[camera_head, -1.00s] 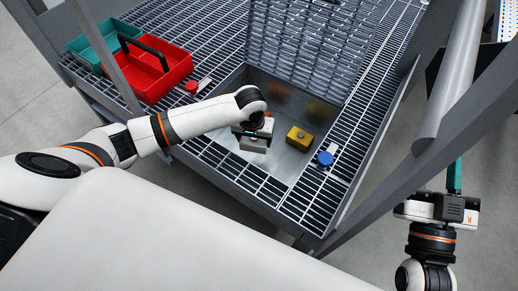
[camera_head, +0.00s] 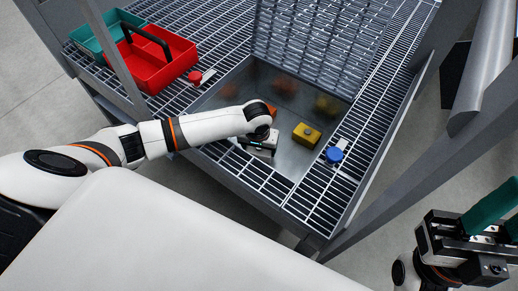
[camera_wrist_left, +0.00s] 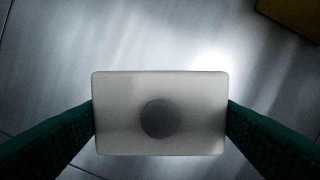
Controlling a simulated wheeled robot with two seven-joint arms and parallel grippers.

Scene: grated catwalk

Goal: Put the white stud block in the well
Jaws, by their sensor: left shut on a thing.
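The white stud block (camera_wrist_left: 158,112) sits between the two green fingers of my left gripper in the left wrist view, its round grey stud facing the camera. In the head view my left gripper (camera_head: 262,142) is shut on it, and the block (camera_head: 260,152) shows partly below the hand. It is over the well (camera_head: 289,160), a metal-floored opening in the grating, near its front-left side. I cannot tell whether the block touches the floor. My right gripper (camera_head: 492,218) is at the lower right, away from the well, with green fingers; its gap is unclear.
A yellow block (camera_head: 307,134) stands in the well, right of my left gripper; an orange thing (camera_head: 271,108) is partly hidden behind it. A blue knob (camera_head: 333,155) and red knob (camera_head: 194,76) flank the well. A raised grated panel (camera_head: 315,45) stands behind. A red tray (camera_head: 150,75) is left.

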